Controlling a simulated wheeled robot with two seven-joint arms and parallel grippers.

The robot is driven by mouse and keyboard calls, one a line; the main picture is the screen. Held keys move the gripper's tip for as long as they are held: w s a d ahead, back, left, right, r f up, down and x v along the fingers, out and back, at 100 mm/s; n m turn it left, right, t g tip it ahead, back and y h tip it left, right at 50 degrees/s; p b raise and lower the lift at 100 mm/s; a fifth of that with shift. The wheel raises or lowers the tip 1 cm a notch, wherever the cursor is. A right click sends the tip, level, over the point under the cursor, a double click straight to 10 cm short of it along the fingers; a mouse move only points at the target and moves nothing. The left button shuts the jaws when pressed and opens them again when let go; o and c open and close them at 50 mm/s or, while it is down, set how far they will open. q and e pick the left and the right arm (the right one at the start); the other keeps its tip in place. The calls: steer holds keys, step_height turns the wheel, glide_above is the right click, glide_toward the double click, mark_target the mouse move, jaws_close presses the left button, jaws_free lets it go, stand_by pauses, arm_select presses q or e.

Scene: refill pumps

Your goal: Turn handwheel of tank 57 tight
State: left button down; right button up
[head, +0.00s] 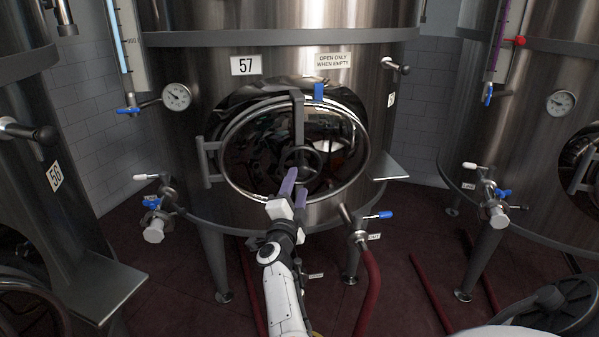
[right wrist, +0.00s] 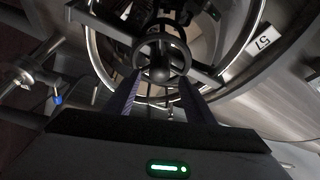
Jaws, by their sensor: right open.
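The tank (head: 290,60) labelled 57 stands in the centre of the head view. Its round manway door (head: 345,150) is closed against the rim, with a dark vertical bar across it. The small dark handwheel (head: 312,153) sits on that bar at the door's middle. My right gripper (head: 297,180) is just in front of the handwheel, its purple fingers apart. In the right wrist view the handwheel (right wrist: 162,50) is straight ahead, around the fingertips' far end, with its central hub between the two fingers. Whether the fingers touch the rim I cannot tell. My left gripper is not in view.
A blue-handled valve (head: 378,215) with a red hose (head: 368,290) sits below the door at right. Another valve (head: 153,230) is at lower left. Tank 56 (head: 40,150) stands at left, another tank (head: 545,150) at right. Hoses lie on the red floor.

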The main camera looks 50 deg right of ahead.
steer(key=p+v, duration=0.1)
steer(key=v, duration=0.4)
stand_by(0.5)
